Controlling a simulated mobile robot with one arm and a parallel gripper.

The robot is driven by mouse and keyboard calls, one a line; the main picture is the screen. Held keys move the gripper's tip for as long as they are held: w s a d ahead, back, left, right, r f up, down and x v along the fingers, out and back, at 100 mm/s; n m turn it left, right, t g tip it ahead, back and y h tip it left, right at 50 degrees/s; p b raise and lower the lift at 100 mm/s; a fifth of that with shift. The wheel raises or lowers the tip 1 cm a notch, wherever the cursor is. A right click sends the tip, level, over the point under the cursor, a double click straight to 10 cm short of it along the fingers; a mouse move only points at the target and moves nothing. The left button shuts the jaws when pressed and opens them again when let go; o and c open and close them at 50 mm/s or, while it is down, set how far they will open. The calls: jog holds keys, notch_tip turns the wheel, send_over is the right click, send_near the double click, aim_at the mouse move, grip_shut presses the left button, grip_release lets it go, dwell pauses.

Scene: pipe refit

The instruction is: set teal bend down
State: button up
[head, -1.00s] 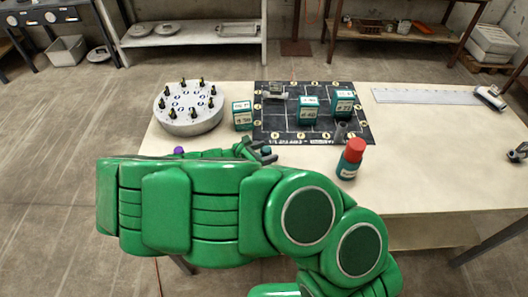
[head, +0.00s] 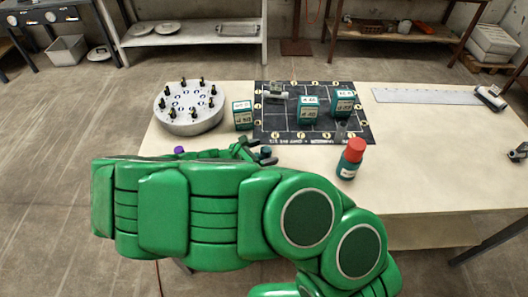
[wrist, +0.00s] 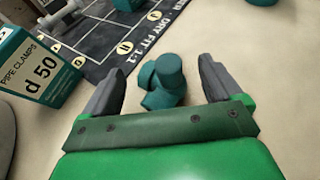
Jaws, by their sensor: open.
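The teal bend (wrist: 160,82) shows in the wrist view, on the cream tabletop just outside the dark mat's edge. It appears to rest on the table. My gripper (wrist: 161,62) is open, with one grey finger on each side of the bend and a visible gap on both sides. In the head view my gripper (head: 259,151) is low at the table's front, below the mat's lower left corner. The bend is small there and partly hidden by the fingers.
The dark dry-fit mat (head: 283,133) carries teal boxes and a grey fitting. A pipe clamps box (wrist: 38,65) stands left of my gripper. A round grey flange with upright studs (head: 190,122) is at left. A red-capped teal bottle (head: 350,160) stands at right.

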jog(key=v, duration=1.1)
jog(key=shift+f, duration=0.1)
